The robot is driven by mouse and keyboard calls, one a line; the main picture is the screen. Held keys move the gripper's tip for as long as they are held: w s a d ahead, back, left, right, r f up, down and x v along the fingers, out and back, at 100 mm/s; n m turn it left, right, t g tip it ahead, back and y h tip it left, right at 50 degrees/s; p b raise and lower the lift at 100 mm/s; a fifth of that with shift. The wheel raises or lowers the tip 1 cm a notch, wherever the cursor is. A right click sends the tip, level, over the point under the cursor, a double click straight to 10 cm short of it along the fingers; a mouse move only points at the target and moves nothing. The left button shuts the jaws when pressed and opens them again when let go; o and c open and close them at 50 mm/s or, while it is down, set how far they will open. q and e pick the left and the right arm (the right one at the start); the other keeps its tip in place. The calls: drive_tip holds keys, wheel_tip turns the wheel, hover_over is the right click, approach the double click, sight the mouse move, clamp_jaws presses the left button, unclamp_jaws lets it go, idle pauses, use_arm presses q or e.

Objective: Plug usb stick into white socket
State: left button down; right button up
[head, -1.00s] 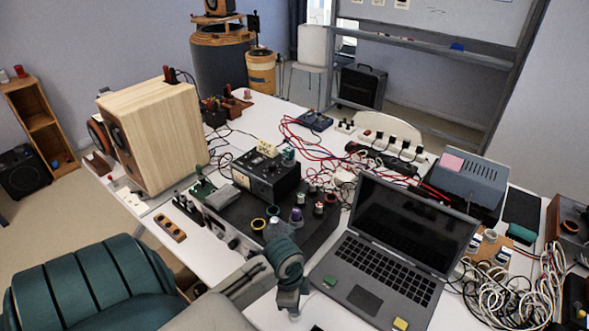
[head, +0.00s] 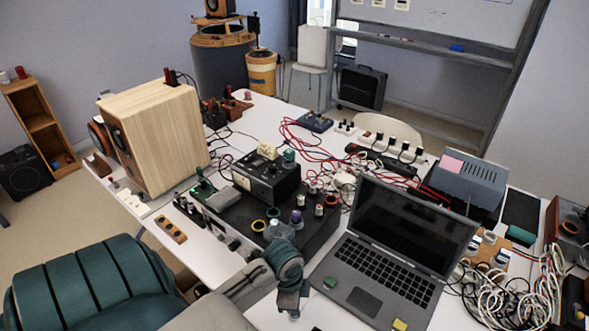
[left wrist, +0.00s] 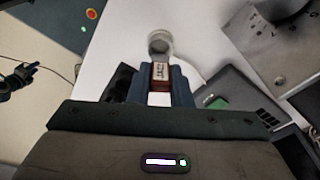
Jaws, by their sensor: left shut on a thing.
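My left gripper (head: 293,308) hangs low over the white table, left of the laptop, in the head view. The left wrist view shows its two blue-grey fingers (left wrist: 161,88) shut on a small red-brown block with a pale label (left wrist: 160,71), which I take to be the usb stick. A round, greyish piece (left wrist: 159,43) shows just beyond the block; I cannot tell whether they are joined. A white socket strip (head: 134,204) lies at the table's left edge by the wooden speaker. Another pale strip with black plugs (head: 400,150) lies at the back. My right gripper is out of view.
The open laptop (head: 385,255) stands right of the gripper. A dark panel with knobs (head: 310,232) and a black device (head: 268,178) lie behind it. The wooden speaker (head: 155,140) stands left. Tangled white cables (head: 530,285) fill the right side.

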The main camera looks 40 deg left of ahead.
use_arm(q)
drive_tip(key=shift+f+b, duration=0.35)
drive_tip(key=shift+f, duration=0.4)
drive_tip(key=shift+f, duration=0.5)
idle(0.5)
drive_tip(key=c, duration=0.8)
unclamp_jaws()
drive_tip(key=shift+c, duration=0.2)
drive_tip(key=shift+r, duration=0.1)
wheel_tip(320, 180, up, 2)
drive_tip(key=shift+r+p, duration=0.1)
drive_tip(key=shift+p, duration=1.05)
wheel_tip(320, 180, up, 3)
drive_tip(key=p, duration=0.3)
